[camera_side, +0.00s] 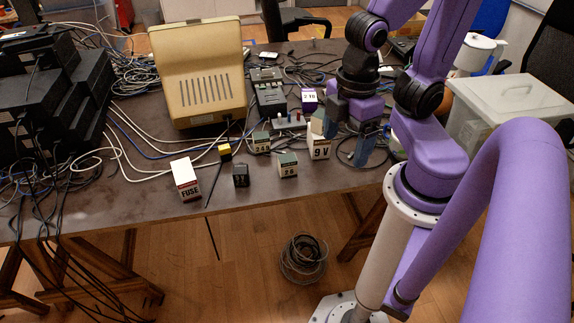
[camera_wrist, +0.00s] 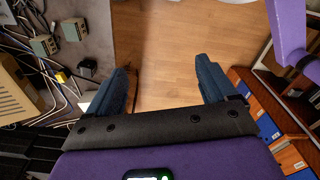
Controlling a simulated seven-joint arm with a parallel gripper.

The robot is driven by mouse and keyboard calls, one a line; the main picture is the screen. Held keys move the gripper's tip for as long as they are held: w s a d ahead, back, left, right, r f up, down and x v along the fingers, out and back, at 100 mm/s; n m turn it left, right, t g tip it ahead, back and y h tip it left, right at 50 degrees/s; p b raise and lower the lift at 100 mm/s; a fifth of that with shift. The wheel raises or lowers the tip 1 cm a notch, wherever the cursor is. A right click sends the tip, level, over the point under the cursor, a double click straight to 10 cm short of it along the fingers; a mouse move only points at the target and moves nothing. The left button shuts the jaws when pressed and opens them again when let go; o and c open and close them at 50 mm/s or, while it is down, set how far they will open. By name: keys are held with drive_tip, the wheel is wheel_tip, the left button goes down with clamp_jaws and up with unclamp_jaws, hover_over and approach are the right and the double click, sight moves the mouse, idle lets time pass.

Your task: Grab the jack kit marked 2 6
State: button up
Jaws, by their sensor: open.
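A small grey-green box with a white label (camera_side: 288,164) stands near the table's front edge in the side view; its label appears to read 2 6. A similar box (camera_side: 261,142) behind it to the left seems to read 24. In the wrist view the two boxes are at the upper left; the one nearer the edge (camera_wrist: 74,29) appears to be the 2 6 box, the other (camera_wrist: 43,45) lies further left. My gripper (camera_side: 348,140) is open and empty, right of the boxes in the side view. Its fingers (camera_wrist: 162,66) have only floor visible between them in the wrist view.
A white 9V box (camera_side: 319,147) stands between the 2 6 box and my gripper in the side view. A small black block (camera_side: 241,175) and a FUSE box (camera_side: 186,180) stand to the left. A purple labelled box (camera_side: 309,98), beige monitor (camera_side: 198,75) and cables are behind.

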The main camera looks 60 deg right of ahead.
idle(0.6)
drive_tip(key=n+t+h, duration=1)
drive_tip(key=n, duration=0.5)
approach(289, 164)
drive_tip(key=shift+y, duration=0.3)
drive_tip(key=x, duration=0.6)
drive_tip(key=shift+w+d+f, duration=0.1)
drive_tip(key=shift+d+f, duration=0.1)
drive_tip(key=shift+x, duration=2.85)
drive_tip(key=shift+d+r, duration=0.15)
drive_tip(key=shift+r, duration=0.1)
drive_tip(key=c, duration=1.1)
